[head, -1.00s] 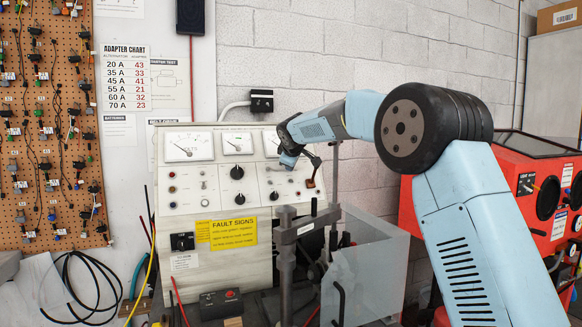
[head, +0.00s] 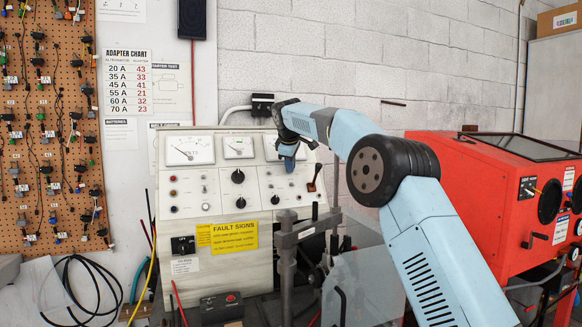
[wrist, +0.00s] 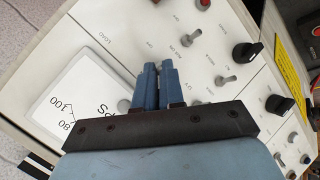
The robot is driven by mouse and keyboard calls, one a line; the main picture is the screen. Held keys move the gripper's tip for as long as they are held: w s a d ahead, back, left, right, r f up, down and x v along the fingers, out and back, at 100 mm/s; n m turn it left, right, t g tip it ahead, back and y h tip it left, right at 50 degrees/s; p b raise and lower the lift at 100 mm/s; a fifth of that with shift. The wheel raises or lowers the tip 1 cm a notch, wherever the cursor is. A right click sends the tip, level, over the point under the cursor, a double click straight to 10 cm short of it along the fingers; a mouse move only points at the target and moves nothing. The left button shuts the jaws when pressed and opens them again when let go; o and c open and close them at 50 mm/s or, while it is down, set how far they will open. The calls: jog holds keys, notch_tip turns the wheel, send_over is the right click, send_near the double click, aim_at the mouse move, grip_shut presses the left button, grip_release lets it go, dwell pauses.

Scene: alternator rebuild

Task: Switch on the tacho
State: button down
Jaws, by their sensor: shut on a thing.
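The white test bench panel (head: 222,191) stands upright with dials, knobs and small toggles. My gripper (head: 289,164) is at the panel's upper right, just below the right-hand meter. In the wrist view my gripper's blue fingers (wrist: 158,72) are close together at the panel. They are shut on a small toggle switch, mostly hidden between them. Two other metal toggles show there, one above right of the fingers (wrist: 187,39) and one to the right (wrist: 224,80). The labels are too small or turned to read surely, so I cannot tell which is the tacho's.
A large meter (wrist: 75,108) lies left of the fingers and black knobs (wrist: 247,52) to the right. A lever (head: 316,178) stands at the panel's right. A clamp post (head: 287,255) and a clear guard (head: 362,285) are in front. A red cabinet (head: 470,180) is at right.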

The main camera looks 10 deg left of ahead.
jog(key=shift+w+a+g+h, duration=0.2)
jog(key=shift+w+g+h, duration=0.1)
jog(key=shift+g, duration=0.5)
dwell(0.4)
jog(key=c, duration=1.2)
grip_release()
jog(key=shift+s+r, duration=0.1)
jog(key=shift+c, duration=0.2)
